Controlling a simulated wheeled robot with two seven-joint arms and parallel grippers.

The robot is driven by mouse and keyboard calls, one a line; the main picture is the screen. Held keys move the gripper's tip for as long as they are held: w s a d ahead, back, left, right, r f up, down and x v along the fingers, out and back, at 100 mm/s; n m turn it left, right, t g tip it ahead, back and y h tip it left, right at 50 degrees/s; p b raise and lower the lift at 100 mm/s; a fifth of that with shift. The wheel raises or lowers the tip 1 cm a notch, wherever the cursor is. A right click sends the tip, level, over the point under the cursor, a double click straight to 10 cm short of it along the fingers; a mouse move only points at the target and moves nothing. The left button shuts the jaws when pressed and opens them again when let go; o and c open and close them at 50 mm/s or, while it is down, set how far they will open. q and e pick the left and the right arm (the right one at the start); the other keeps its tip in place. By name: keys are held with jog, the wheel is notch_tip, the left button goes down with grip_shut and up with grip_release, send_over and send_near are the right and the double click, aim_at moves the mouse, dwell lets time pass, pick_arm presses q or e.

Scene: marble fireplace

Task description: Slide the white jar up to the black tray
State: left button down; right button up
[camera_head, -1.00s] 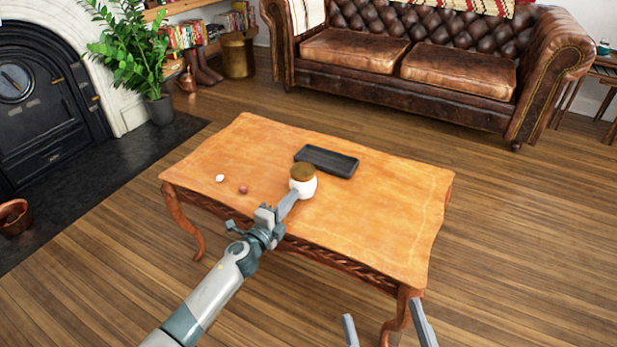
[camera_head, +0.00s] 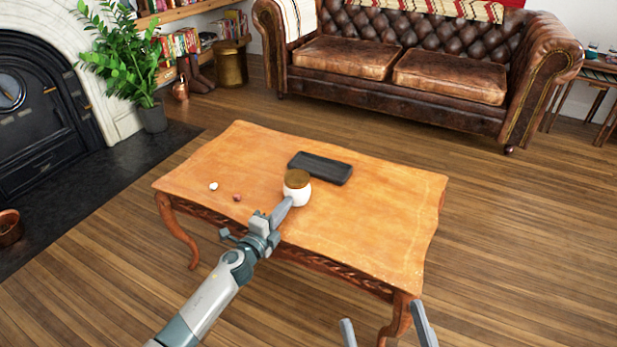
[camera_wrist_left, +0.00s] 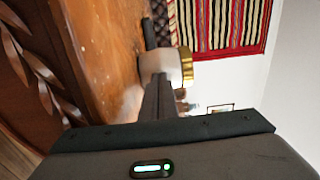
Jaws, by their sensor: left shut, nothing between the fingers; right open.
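The white jar (camera_head: 297,197) stands upright on the wooden table and has a brown-gold lid. The black tray (camera_head: 320,168) lies flat just behind it. In the head view the lid comes close to the tray's front edge; I cannot tell whether jar and tray touch. My left gripper (camera_head: 284,207) is shut and empty, its fingertips at the near side of the jar. In the left wrist view, the shut fingers (camera_wrist_left: 159,95) point at the jar (camera_wrist_left: 153,66), with the tray (camera_wrist_left: 149,34) beyond it. My right gripper (camera_head: 383,327) is open and empty in front of the table.
A small white ball (camera_head: 213,186) and a small reddish ball (camera_head: 237,198) lie left of the jar on the table (camera_head: 370,215). The table's right part is clear. A brown leather sofa (camera_head: 400,75) stands behind, and a black fireplace (camera_head: 35,120) is at the left.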

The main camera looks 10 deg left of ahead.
pick_arm(q)
jog(key=shift+r, duration=0.1)
pick_arm(e)
jog(key=shift+s+d+r+t, duration=0.1)
jog(key=shift+s+r+t, duration=0.15)
jog(key=shift+r, duration=0.25)
jog(key=shift+s+d+r+t, duration=0.15)
jog(key=shift+r+t, duration=0.15)
jog(key=shift+r, duration=0.2)
jog(key=shift+s+a+r+t, duration=0.1)
jog(key=shift+s+r+t, duration=0.15)
jog(key=shift+r, duration=0.25)
jog(key=shift+w+d, duration=0.1)
pick_arm(q)
jog(key=shift+s, duration=0.2)
jog(key=shift+p+v, duration=0.55)
jog(key=shift+v, duration=0.9)
pick_arm(e)
jog(key=shift+r, duration=0.55)
pick_arm(q)
jog(key=shift+s+a, duration=0.25)
jog(key=shift+s, duration=0.3)
jog(key=p+v, duration=0.2)
jog(key=v, duration=1.1)
pick_arm(e)
jog(key=shift+r, duration=0.95)
